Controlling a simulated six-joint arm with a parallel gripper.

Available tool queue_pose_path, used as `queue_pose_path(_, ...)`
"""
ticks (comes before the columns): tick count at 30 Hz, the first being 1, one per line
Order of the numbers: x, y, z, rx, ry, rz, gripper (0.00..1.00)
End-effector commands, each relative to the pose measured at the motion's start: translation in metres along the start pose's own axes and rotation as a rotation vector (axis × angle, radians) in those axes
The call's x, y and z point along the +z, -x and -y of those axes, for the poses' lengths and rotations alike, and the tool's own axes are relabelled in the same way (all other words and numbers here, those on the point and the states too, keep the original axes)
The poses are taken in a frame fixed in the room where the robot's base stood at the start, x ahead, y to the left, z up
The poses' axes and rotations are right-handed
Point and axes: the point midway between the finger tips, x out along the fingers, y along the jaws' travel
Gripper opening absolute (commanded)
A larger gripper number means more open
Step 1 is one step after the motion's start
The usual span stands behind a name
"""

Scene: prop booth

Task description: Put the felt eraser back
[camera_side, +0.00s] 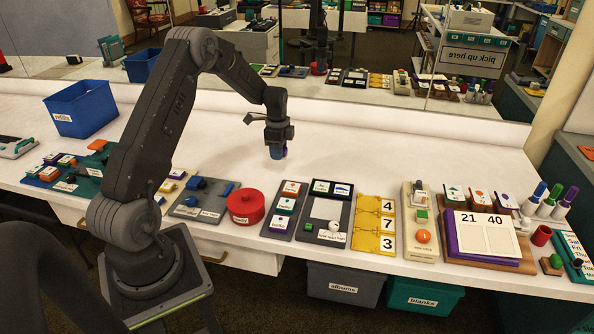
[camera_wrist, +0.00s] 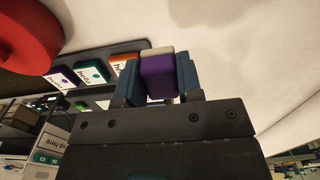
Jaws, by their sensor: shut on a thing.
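The felt eraser (camera_wrist: 158,76) is a purple block with pale grey ends, held between the blue fingers of my gripper (camera_wrist: 158,84) in the wrist view. In the side view my gripper (camera_side: 277,150) hangs over the white table behind the row of trays, with only a sliver of purple showing. The gripper is shut on the eraser. The eraser's underside and any gap to the table cannot be made out. In the wrist view, a dark tray with purple, green and orange labelled blocks (camera_wrist: 95,73) lies beyond the gripper.
A red round tin (camera_side: 246,206) stands left of the block tray (camera_side: 291,218). Further right are a dark board (camera_side: 327,209), yellow number cards (camera_side: 375,226), a white board reading 21 40 (camera_side: 486,234) and capped markers (camera_side: 550,200). A blue bin (camera_side: 82,108) stands back left. The table's rear middle is clear.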

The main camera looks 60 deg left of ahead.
Motion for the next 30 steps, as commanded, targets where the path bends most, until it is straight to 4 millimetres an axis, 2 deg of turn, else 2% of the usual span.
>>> queue_pose_path(3, -0.026, -0.017, 0.005, 0.001, -0.003, 0.0, 0.11)
queue_pose_path(9, -0.052, -0.032, 0.011, 0.0, 0.0, 0.0, 0.11)
queue_pose_path(14, -0.056, -0.038, 0.012, 0.001, 0.002, 0.0, 0.11)
queue_pose_path(22, -0.055, -0.072, 0.012, 0.0, 0.002, -0.001, 0.11)
queue_pose_path(30, -0.055, -0.074, 0.012, -0.002, 0.002, -0.001, 0.11)
